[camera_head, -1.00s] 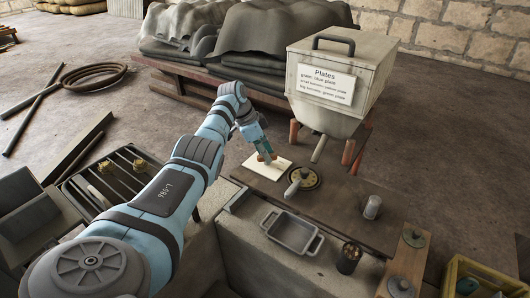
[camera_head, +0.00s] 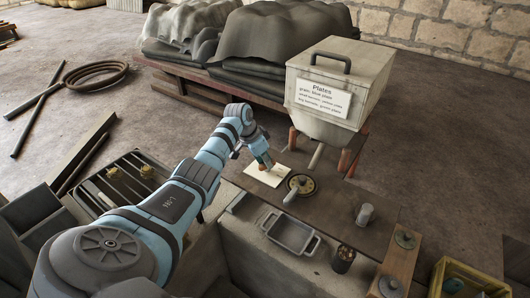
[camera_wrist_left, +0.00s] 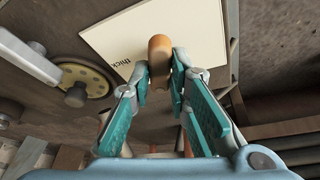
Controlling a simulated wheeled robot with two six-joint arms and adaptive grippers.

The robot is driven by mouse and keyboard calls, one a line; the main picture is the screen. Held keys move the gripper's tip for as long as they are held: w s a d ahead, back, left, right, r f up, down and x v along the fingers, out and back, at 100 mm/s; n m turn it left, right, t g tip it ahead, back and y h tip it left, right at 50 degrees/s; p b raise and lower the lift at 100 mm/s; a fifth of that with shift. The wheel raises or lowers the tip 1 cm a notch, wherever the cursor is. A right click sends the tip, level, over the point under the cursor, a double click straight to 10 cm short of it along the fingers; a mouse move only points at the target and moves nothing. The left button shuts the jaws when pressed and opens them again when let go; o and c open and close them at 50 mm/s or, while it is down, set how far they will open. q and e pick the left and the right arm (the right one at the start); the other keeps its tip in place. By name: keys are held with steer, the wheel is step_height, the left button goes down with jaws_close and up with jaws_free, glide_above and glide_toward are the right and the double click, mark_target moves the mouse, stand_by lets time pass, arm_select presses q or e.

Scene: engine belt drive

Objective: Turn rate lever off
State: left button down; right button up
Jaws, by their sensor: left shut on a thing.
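An orange-brown handle (camera_wrist_left: 159,48) stands at the edge of a white card (camera_wrist_left: 117,38) that reads "thick". My left gripper (camera_wrist_left: 162,77) is shut on this handle, with a teal-padded finger on each side of it. In the head view, my left gripper (camera_head: 265,162) is at the far edge of the card (camera_head: 266,176) on the bench. The handle's lower part is hidden, and I cannot tell whether it is the rate lever. A brass dial with a grey lever (camera_head: 300,186) lies just right of the card. My right gripper is out of view.
A hopper labelled "Plates" (camera_head: 330,66) stands behind the bench. A grey tray (camera_head: 291,233), a dark cup (camera_head: 343,259) and a metal cylinder (camera_head: 365,214) are at the front and right. A yellow crate (camera_head: 478,278) is at lower right.

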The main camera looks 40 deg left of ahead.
arm_select(q)
steer(key=shift+d+n, duration=0.15)
steer(key=shift+n, duration=0.65)
steer(key=shift+n+y, duration=0.8)
steer(key=shift+n, duration=0.7)
steer(key=c, duration=1.5)
jaws_free()
steer(key=shift+w, duration=0.1)
steer(key=v, duration=1.2)
steer(key=shift+d+f, duration=0.1)
